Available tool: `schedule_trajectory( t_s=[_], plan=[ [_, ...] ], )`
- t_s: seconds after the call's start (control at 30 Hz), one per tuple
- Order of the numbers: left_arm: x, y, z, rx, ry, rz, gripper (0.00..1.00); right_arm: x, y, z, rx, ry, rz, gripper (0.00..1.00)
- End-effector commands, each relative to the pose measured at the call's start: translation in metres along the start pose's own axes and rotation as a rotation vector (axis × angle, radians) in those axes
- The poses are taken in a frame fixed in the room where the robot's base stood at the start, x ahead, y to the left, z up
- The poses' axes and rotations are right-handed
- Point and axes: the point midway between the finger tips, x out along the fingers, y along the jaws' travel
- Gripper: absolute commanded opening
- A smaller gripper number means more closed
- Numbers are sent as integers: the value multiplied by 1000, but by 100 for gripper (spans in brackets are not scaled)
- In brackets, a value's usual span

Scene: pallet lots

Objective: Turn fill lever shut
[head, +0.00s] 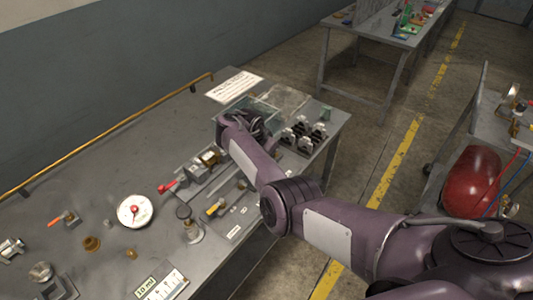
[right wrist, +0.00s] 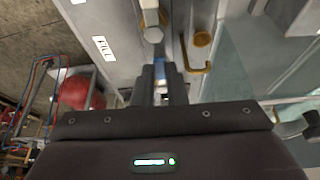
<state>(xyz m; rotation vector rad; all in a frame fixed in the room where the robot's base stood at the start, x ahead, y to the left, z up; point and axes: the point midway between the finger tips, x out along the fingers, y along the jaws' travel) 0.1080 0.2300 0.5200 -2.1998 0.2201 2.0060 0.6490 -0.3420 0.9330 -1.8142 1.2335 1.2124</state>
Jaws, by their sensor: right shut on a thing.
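My right gripper (head: 238,125) reaches over the far end of the grey bench, beside a clear tank. In the right wrist view its fingers (right wrist: 158,82) are shut on a small lever with a blue part (right wrist: 160,64) showing between them. A grey metal valve body (right wrist: 152,32) sits just beyond the fingertips. A white label reading FILL (right wrist: 103,47) lies on the panel beside this valve, so I take the lever for the fill lever. In the head view the gripper and arm hide the lever. My left gripper is not in view.
The clear tank (head: 272,119) stands close to the gripper; a brass hook-shaped fitting (right wrist: 201,40) is near the fingers. A red-handled valve (head: 167,187), a round gauge (head: 135,210) and several black-and-white items (head: 303,137) share the bench.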

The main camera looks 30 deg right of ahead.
Motion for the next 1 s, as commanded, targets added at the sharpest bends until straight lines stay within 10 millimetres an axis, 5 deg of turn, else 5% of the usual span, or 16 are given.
schedule_trajectory(
  t_s=[0.17,0.2,0.37,1.0],
  plan=[
    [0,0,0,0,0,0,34,-1,-1,-1,2,0,-2,0],
    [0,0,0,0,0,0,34,-1,-1,-1,2,0,-2,13],
    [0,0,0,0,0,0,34,-1,0,0,1,0,-2,34],
    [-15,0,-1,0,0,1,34,-2,9,-1,-134,0,-56,34]
  ],
)
